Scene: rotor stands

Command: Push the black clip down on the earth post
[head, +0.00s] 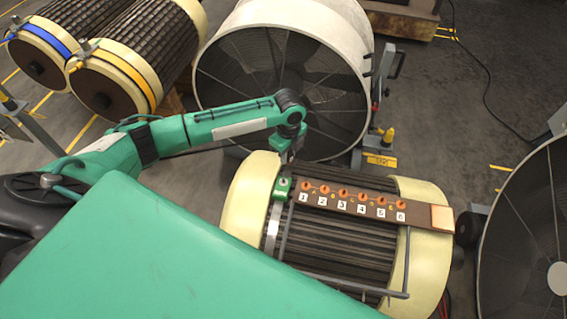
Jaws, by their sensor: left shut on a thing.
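A cream-ended rotor (243,208) lies on its stand at the lower middle of the head view. A brown terminal strip (420,214) with several orange knobs and number labels runs along its top. At the strip's left end is a green block (282,189) with a small pale post, the apparent earth post. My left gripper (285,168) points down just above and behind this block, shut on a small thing. That thing is where the black clip would be, but it is too small and hidden to make out clearly. My right gripper is not in view.
A large fan in a pale round housing (230,50) stands close behind the rotor. Two more rotors (110,75) lie at the upper left, and another round fan (530,240) stands at the right. A grey bar frame (405,270) crosses the rotor's front.

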